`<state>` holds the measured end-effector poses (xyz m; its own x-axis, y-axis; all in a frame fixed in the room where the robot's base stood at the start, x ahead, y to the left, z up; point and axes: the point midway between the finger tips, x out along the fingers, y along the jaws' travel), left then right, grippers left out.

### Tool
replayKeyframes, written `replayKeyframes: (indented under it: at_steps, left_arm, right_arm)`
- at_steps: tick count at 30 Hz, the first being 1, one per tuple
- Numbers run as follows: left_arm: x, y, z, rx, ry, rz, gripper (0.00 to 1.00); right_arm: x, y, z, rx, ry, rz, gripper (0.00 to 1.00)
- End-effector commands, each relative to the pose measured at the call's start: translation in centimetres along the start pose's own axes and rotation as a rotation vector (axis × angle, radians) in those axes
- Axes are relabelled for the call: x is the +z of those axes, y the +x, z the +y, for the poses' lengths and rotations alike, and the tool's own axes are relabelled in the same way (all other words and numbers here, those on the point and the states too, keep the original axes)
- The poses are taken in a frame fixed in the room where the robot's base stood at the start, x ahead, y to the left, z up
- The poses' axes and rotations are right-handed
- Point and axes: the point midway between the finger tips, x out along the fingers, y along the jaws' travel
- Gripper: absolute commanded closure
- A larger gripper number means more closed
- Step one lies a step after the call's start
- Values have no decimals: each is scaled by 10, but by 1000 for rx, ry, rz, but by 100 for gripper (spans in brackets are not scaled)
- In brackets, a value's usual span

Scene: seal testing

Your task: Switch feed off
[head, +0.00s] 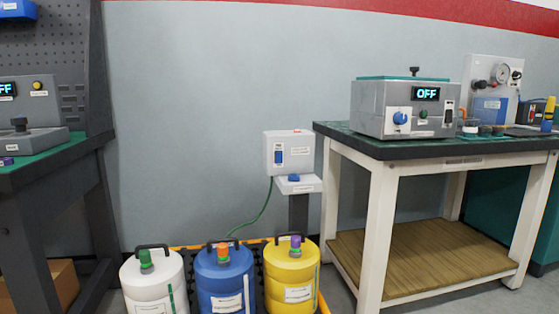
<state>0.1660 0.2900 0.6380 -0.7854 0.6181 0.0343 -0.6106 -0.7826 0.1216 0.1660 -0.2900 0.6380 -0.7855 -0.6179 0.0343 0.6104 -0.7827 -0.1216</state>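A white control box (289,153) stands on a dark post between the two benches, in front of the grey wall. A blue rocker or switch (278,157) is on its front, and a small red-orange part shows on its top. A small tray (299,184) with a blue knob (294,177) sits below the box. The labels are too small to read, so I cannot tell which control is the feed or its state. Neither of my grippers is in view.
White (150,284), blue (222,281) and yellow (291,279) jugs stand on the floor before the post. A right bench (440,150) holds a metal unit (400,107) reading OFF. A left bench (38,163) holds another display, partly cut off. A green hose (262,212) hangs from the box.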

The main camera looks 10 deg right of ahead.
Motion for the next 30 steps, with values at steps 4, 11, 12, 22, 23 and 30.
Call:
replayKeyframes:
  at_steps: [4,11,12,22,23,30]
  left_arm:
    - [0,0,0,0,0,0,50]
    - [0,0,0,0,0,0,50]
    - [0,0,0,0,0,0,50]
    - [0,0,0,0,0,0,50]
    - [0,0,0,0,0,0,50]
    - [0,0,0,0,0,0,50]
  right_arm:
    - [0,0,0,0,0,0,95]
    - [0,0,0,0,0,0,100]
    - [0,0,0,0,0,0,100]
    - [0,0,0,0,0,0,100]
    - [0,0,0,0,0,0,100]
    - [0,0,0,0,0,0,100]
